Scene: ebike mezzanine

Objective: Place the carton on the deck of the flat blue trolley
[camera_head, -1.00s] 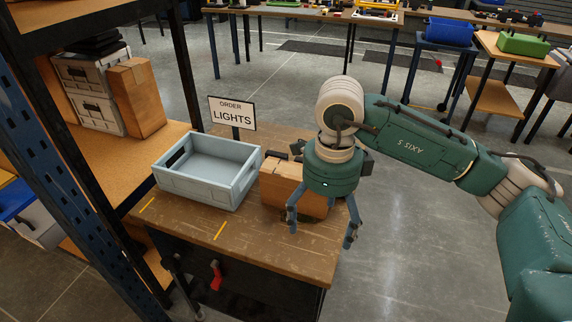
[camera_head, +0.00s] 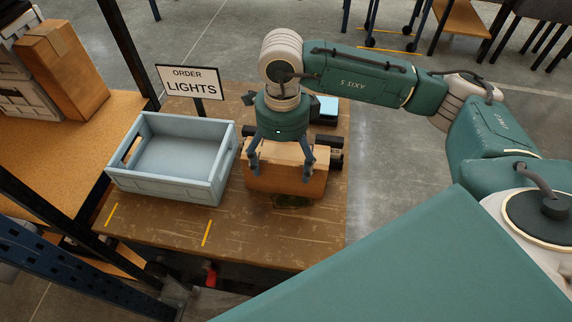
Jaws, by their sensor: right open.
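A brown carton (camera_head: 285,182) sits on the worn wooden bench top (camera_head: 160,228), right of a light blue-grey tray. My right gripper (camera_head: 281,171) is above it, pointing down and open. Its two fingers show against the carton's top and near face; whether they touch it I cannot tell. The gripper body hides part of the carton's back. No flat blue trolley deck is clearly in view. My left gripper is not in view.
The empty tray (camera_head: 125,183) stands left of the carton. Behind are an "ORDER LIGHTS" sign (camera_head: 188,82) and dark parts (camera_head: 328,146). Another carton (camera_head: 62,68) stands on the left shelf. A blue rack upright (camera_head: 60,262) is at lower left. Floor right of the bench is clear.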

